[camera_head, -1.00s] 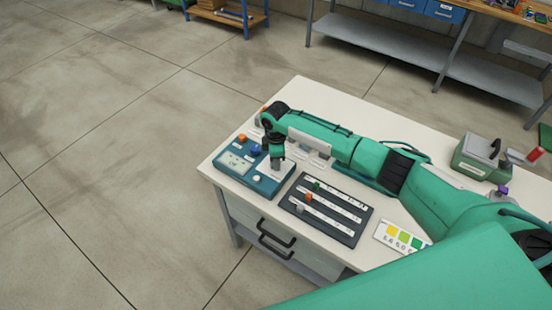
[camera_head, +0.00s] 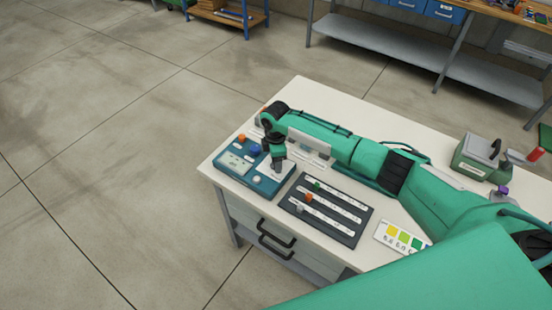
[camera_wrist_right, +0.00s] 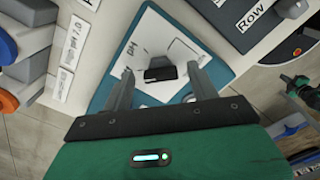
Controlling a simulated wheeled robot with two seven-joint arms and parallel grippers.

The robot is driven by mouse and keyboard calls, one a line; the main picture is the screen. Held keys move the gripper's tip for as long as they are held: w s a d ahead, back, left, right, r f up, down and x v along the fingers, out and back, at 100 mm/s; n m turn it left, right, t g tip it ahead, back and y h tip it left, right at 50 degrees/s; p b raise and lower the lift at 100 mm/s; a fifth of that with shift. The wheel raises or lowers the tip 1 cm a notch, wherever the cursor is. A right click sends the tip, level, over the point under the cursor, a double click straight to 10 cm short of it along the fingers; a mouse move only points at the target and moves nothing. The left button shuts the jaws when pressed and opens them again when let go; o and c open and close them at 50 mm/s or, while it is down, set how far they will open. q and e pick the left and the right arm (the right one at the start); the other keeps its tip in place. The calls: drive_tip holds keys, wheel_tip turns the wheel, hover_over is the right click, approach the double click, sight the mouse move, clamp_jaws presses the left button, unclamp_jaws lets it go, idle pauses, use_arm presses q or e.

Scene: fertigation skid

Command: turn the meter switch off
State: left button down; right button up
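The meter (camera_head: 235,168) is a teal box with a small display, at the near left corner of the white bench. In the right wrist view its teal panel (camera_wrist_right: 225,72) carries a white plate (camera_wrist_right: 150,35) with a black switch (camera_wrist_right: 160,69). My right gripper (camera_head: 277,169) is over the meter's right part. The right wrist view shows this gripper (camera_wrist_right: 160,74) open, with its two fingers apart on either side of the switch. I cannot tell whether either finger touches it. The switch is hidden by the gripper in the head view. My left gripper is not in view.
Orange (camera_head: 242,138) and blue (camera_head: 255,150) round items sit behind the meter. A dark slider panel (camera_head: 352,238) lies to its right, then a colour card (camera_head: 385,236). A green box (camera_head: 470,165) stands farther right. Open floor lies left of the bench.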

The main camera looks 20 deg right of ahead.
wheel_tip(320, 180, up, 14)
drive_tip(key=b, duration=0.3)
idle(0.3)
drive_tip(key=shift+s+f, duration=0.1)
drive_tip(key=shift+f, duration=0.1)
